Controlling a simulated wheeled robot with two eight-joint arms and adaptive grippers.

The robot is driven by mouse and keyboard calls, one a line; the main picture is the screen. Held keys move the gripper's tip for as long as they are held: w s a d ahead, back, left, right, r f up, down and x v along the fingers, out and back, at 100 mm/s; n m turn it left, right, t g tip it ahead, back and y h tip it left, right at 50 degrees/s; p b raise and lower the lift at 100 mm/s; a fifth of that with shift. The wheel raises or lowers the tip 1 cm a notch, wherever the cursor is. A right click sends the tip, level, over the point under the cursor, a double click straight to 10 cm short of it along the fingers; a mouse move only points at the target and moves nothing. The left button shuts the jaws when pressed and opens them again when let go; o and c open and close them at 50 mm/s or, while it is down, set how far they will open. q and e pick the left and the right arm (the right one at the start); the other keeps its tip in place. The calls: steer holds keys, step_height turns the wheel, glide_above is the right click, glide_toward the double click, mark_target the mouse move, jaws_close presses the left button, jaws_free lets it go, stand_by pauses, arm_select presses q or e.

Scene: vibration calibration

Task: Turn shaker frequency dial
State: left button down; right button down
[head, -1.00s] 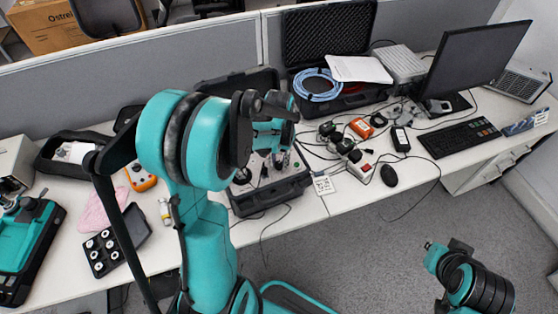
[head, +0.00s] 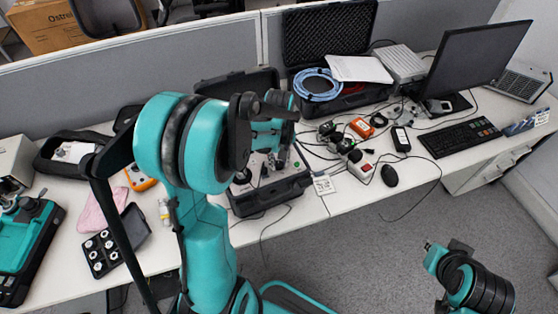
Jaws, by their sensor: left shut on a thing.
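The shaker unit (head: 283,186) sits in an open black case on the desk, with a light panel on top. My left arm reaches over it from the left, and its forearm covers much of the case. My left gripper (head: 277,160) points down at the panel and is shut on the frequency dial. The dial itself is hidden by the fingers and is too small to make out. My right arm shows at the lower right, away from the desk; its gripper is not in view.
A white power strip (head: 360,166), cables and an orange device (head: 362,127) lie right of the shaker. Behind is an open case (head: 327,36) with a blue cable coil. A mouse (head: 389,175), keyboard (head: 460,139) and monitor (head: 478,58) stand farther right. A foam-lined tray (head: 103,252) lies left.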

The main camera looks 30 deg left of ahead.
mark_target(279, 164)
arm_select(q)
steer(key=shift+n, duration=0.7)
steer(key=c, duration=1.3)
jaws_free()
steer(key=shift+o, duration=0.2)
step_height(279, 164, up, 12)
